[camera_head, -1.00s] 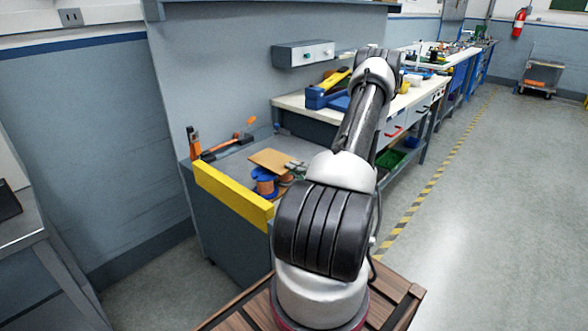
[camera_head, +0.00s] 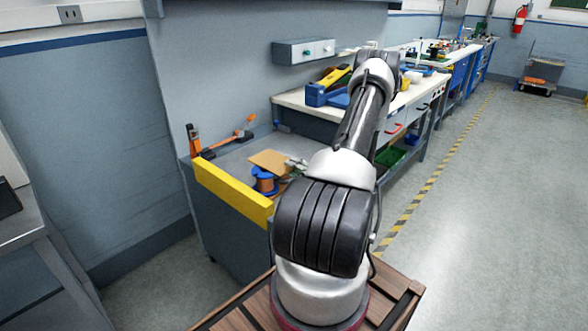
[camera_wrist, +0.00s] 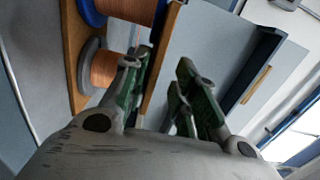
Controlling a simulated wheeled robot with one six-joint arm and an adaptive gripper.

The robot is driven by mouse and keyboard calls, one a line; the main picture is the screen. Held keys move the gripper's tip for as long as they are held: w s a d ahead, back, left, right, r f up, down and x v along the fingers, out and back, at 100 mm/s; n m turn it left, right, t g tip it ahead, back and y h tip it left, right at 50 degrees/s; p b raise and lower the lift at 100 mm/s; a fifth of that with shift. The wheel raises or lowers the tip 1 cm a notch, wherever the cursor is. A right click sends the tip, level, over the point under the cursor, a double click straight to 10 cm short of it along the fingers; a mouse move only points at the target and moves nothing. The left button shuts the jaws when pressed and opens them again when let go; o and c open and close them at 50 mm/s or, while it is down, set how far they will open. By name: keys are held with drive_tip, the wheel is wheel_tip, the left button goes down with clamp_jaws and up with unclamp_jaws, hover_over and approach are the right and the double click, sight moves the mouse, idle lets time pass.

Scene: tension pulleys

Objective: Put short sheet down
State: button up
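The short sheet (camera_head: 268,162) is a thin tan board, seen lying about flat above the wire spools (camera_head: 264,183) on the grey bench. In the wrist view its brown edge (camera_wrist: 163,55) runs between my gripper's two green-padded fingers (camera_wrist: 168,88). The fingers are apart, with a clear gap between the sheet and the right finger. The left finger is close against the sheet; I cannot tell whether they touch. Blue and grey spools with copper wire (camera_wrist: 103,68) sit between this sheet and another brown board (camera_wrist: 73,40). In the head view my gripper (camera_head: 296,165) is small and partly hidden by my arm.
A yellow edge board (camera_head: 232,190) runs along the bench front. An orange-and-black clamp (camera_head: 225,140) lies behind the spools. A white-topped bench (camera_head: 290,100) with a blue toolbox (camera_head: 325,96) stands beyond. The floor at the right is open.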

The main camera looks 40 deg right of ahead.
drive_tip(key=s+d+r, duration=0.1)
drive_tip(key=s+r, duration=0.1)
drive_tip(key=s, duration=1)
drive_tip(key=w+a+r+n+g+y, duration=0.1)
drive_tip(key=a+r+n+g+y, duration=0.45)
drive_tip(key=a+r, duration=0.4)
drive_tip(key=w+a+r+n+g+y, duration=0.1)
drive_tip(key=a+r+n+g+y, duration=0.4)
drive_tip(key=a, duration=0.8)
drive_tip(key=s+a+r+n+g+h, duration=0.3)
drive_tip(key=s+a+r+g+h, duration=0.2)
drive_tip(key=s+a+r+g, duration=0.15)
drive_tip(key=s+d+r+n+t+h, duration=0.1)
drive_tip(key=s+r+n+t+h, duration=0.2)
drive_tip(key=s+r+h, duration=0.2)
wheel_tip(320, 180, up, 3)
drive_tip(key=shift+s+r+h, duration=0.1)
drive_tip(key=shift+s+h, duration=0.05)
drive_tip(key=shift+h, duration=1)
